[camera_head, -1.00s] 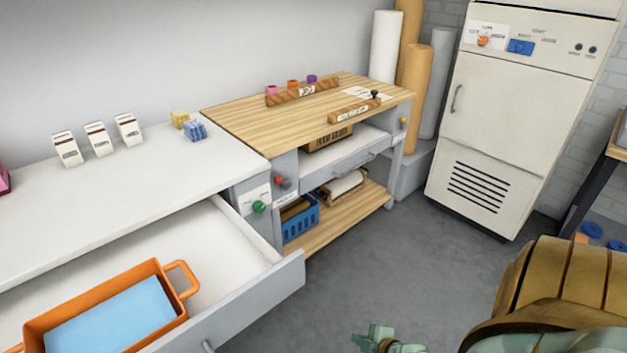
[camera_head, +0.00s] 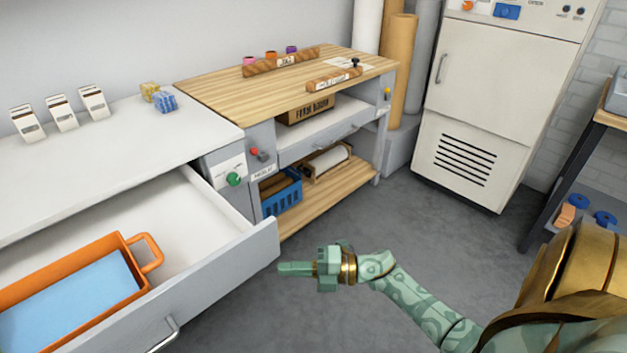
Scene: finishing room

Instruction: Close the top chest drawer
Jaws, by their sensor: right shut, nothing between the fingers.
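The top chest drawer (camera_head: 218,271) is pulled out from the white-topped chest (camera_head: 110,162) at the left. Its grey front faces the lower right and has a metal bar handle (camera_head: 164,336) near the bottom edge of the picture. An orange tray (camera_head: 68,265) with a side handle and a light blue inside lies in the drawer. My right gripper (camera_head: 283,268) is shut and empty. In the picture its fingertips are just right of the drawer front's far end; I cannot tell whether they touch it. My left gripper is not in view.
A wooden-topped workbench (camera_head: 222,93) stands beyond the chest, with a blue crate (camera_head: 283,198) on its lower shelf. A white cabinet (camera_head: 490,110) stands at the back right. A dark-legged table (camera_head: 550,205) is at the right edge. The grey floor (camera_head: 400,230) between is clear.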

